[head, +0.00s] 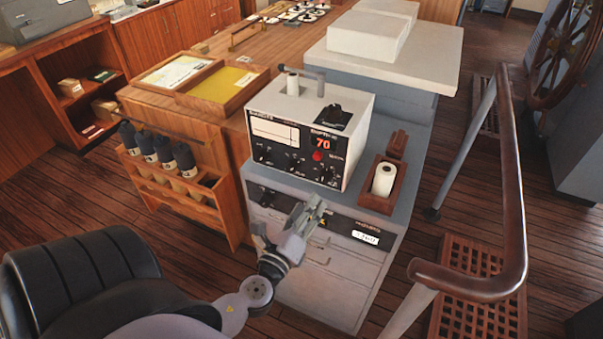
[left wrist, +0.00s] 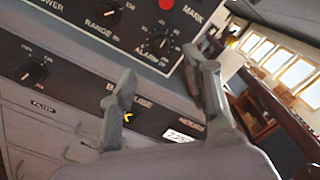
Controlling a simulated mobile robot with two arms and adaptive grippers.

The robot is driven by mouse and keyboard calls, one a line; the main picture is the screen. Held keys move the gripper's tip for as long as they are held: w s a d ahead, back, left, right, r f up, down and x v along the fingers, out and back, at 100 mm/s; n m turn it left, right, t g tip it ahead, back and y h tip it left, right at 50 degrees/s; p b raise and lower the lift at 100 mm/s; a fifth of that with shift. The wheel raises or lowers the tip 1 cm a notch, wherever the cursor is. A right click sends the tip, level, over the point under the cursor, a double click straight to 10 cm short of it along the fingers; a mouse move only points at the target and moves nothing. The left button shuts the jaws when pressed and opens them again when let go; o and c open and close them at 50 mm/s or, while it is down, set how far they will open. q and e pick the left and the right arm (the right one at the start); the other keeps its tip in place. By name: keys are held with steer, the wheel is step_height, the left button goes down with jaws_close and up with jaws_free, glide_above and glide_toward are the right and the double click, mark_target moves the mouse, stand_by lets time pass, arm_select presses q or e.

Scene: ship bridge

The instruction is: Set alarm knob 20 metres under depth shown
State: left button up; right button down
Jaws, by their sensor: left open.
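The depth sounder (head: 307,133) is a white box with a black front panel on a grey cabinet. Its red display (head: 322,143) reads 70. The alarm knob (head: 327,176) is the rightmost of three black knobs along the panel's lower edge. In the left wrist view the alarm knob (left wrist: 163,50) has a dial scale around it, too small to read surely. My left gripper (head: 312,210) is open and empty, below and in front of the panel, apart from the knob. Its fingers (left wrist: 163,80) frame the area just under the alarm knob. My right gripper is not in view.
A red mark button (head: 318,156) sits above the alarm knob, and the range knob (left wrist: 113,14) is to its left. A wooden holder (head: 376,201) with a white roll stands right of the sounder. A handrail (head: 513,190) stands further right; a black chair (head: 85,275) is at lower left.

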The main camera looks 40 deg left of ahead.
arm_select(q)
steer(key=shift+v, duration=1.25)
steer(key=shift+f, duration=0.15)
steer(key=s+f+n+g+h+b, duration=0.1)
steer(key=s+f+n+g, duration=0.2)
steer(key=f, duration=0.8)
steer(key=s+f+n+g+b, duration=0.1)
steer(key=s+f+n+g, duration=0.2)
steer(key=f, duration=0.9)
steer(key=s+f+n+g+h+b, duration=0.1)
steer(key=s+f+n+g, duration=0.15)
steer(key=f, duration=0.85)
steer(key=s+d+f+n+g+h+b, duration=0.1)
steer(key=s+d+f+n+g, duration=0.2)
steer(key=s+f+n, duration=0.3)
steer(key=s+d+f+n+g+h+b, duration=0.1)
steer(key=s+f+n+g, duration=0.4)
steer(key=s+f, duration=1.2)
steer(key=shift+s+d+n+b, duration=0.55)
steer(key=shift+s+d+n, duration=0.3)
steer(key=shift+d+n, duration=0.3)
